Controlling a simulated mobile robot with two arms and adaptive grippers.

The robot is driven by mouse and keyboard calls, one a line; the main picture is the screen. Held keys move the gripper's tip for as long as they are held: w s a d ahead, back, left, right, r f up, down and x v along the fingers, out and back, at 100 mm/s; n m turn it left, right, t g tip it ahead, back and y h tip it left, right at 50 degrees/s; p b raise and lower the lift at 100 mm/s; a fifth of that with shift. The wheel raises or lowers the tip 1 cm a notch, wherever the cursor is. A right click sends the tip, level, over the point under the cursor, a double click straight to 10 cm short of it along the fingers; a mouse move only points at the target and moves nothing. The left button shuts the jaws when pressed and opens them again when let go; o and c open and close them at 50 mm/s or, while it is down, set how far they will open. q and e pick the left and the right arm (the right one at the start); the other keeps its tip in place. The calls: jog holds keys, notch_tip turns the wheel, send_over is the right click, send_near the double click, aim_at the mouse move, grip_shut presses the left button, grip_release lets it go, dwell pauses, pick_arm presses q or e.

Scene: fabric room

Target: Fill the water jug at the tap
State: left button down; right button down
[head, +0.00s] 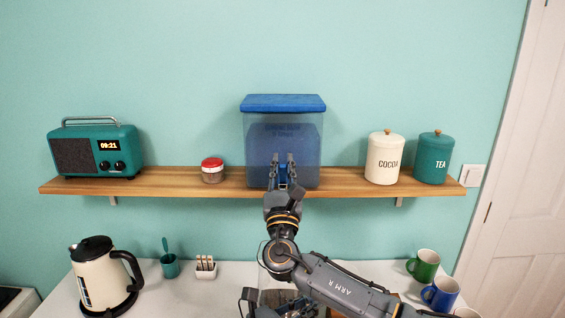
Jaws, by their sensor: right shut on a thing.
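A tall clear container with a blue lid (283,103) stands upright on the wooden shelf (160,182). A blue shape with faint lettering shows through its front wall. My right gripper (284,168) is in front of its lower middle, shut on a small blue part there, probably the tap; the fingers hide most of it. I cannot make out a separate water jug. Dark grey parts at the bottom edge, partly behind my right arm, may be my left gripper (283,304); its fingers are not clear.
The shelf also holds a teal radio (95,150), a red-lidded jar (212,172), a cocoa canister (384,160) and a tea canister (433,159). On the white counter (225,293) below stand a kettle (101,275), a teal cup (170,267), a small white holder (206,268) and mugs (424,266).

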aim_at(283, 170)
pick_arm(q)
jog(key=shift+r, duration=0.2)
pick_arm(e)
jog(key=shift+s+f+t, duration=0.5)
jog(key=shift+t, duration=0.5)
jog(key=shift+f, duration=0.1)
jog(key=c, duration=1.2)
grip_release()
jog(key=v, duration=0.2)
jog(key=shift+s+f, duration=0.15)
jog(key=shift+f, duration=0.15)
jog(key=s, duration=1.2)
jog(key=shift+s, duration=0.15)
